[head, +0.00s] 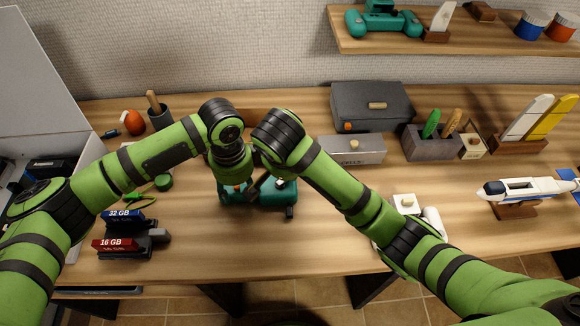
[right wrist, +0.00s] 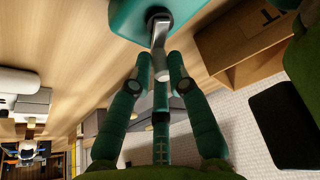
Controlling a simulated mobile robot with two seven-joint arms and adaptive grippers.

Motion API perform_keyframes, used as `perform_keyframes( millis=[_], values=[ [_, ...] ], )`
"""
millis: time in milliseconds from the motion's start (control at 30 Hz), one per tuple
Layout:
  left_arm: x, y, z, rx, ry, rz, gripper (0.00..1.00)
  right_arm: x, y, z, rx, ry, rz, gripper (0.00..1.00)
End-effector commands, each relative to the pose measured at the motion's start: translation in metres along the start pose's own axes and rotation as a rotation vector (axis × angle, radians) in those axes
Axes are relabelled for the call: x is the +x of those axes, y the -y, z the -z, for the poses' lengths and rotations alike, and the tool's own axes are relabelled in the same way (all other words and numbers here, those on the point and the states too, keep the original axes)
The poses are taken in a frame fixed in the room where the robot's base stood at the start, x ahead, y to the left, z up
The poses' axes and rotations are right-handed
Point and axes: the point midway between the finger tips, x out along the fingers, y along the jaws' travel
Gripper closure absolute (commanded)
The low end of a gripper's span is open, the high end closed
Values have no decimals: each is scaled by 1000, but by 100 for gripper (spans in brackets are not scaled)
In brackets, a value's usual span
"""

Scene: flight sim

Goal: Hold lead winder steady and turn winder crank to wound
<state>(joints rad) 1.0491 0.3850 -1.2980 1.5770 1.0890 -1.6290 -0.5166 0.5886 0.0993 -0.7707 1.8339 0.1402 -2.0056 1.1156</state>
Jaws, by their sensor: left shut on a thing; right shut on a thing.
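The teal lead winder (head: 279,194) stands on the wooden bench in the middle of the head view, partly hidden under both of my arms. My left gripper (head: 236,186) comes down on its left part and is shut on it; its fingertips are hard to make out. In the right wrist view the winder's teal body (right wrist: 120,14) is at the top, with the grey metal winder crank (right wrist: 159,36) reaching down from it. My right gripper (right wrist: 160,80) is shut on the crank's handle end, with one finger on each side.
Behind the winder are a grey box (head: 352,150) and a dark case (head: 372,104). Memory modules (head: 122,228) stand at left. A white plane model (head: 525,190) is at right. The bench in front of the winder is clear.

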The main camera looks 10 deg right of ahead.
Motion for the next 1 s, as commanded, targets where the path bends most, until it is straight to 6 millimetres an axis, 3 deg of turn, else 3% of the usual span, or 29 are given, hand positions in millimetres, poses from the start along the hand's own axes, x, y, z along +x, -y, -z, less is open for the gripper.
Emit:
perform_keyframes(
  millis=[567, 600, 633, 1000],
  values=[
    [2, -3, 4, 7, -7, -7, 90, -3, 5, 0, -3, -4, 19, 100],
    [2, -3, 4, 7, -7, -7, 90, -3, 5, 0, -3, -4, 19, 70],
    [2, -3, 4, 7, -7, -7, 90, -3, 5, 0, -3, -4, 18, 59],
    [2, -2, 2, 3, -4, -6, 90, -2, 2, 0, -3, -4, 8, 59]
  ],
)
